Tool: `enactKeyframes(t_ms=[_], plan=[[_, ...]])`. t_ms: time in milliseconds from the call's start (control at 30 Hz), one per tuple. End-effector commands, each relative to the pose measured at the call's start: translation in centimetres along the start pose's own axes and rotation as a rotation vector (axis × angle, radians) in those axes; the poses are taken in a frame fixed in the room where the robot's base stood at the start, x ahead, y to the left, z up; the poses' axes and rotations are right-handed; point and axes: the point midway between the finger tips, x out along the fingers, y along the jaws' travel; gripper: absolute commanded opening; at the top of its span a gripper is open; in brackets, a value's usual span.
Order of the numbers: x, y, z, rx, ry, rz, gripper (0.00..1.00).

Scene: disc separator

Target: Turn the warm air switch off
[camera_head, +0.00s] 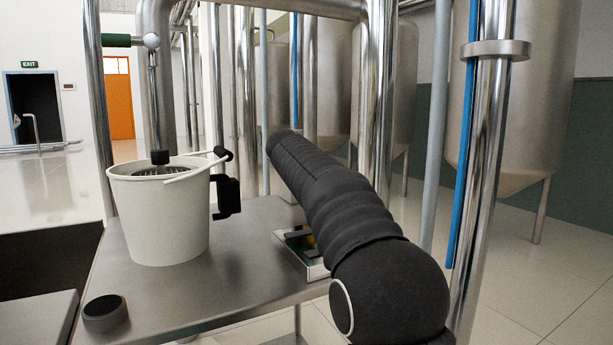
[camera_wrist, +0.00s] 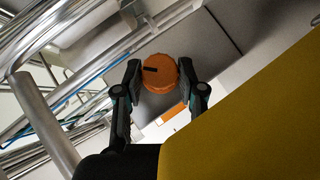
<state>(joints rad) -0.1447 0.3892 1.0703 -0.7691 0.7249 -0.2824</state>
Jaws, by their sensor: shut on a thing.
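The warm air switch appears in the wrist view as a round orange knob (camera_wrist: 162,76) with a short dark mark on its face. It sits on a grey panel (camera_wrist: 212,48). My gripper (camera_wrist: 160,82) has one black finger on each side of the knob and is shut on it. In the head view my arm, in a black sleeve, reaches away among the steel pipes. The gripper and the switch do not show in that view.
A white bucket (camera_head: 160,225) stands on the steel table (camera_head: 215,285), with a dark round piece (camera_head: 104,313) at the near left. Vertical steel pipes (camera_head: 484,150) and a blue line (camera_head: 462,170) stand close to my arm. Large tanks (camera_head: 535,90) are behind.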

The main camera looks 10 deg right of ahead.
Motion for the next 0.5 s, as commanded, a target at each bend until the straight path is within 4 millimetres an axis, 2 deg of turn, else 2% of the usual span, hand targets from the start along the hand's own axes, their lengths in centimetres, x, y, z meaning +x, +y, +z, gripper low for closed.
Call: enactKeyframes(t_ms=[367, 400, 467, 500], plan=[[0.02, -0.07, -0.01, -0.004, -0.001, 0.002, 0.05], [0.02, -0.07, -0.01, -0.004, -0.001, 0.002, 0.44], [0.03, -0.07, 0.0, -0.004, -0.001, 0.002, 0.59], [0.03, -0.06, 0.01, -0.004, -0.001, 0.002, 0.64]])
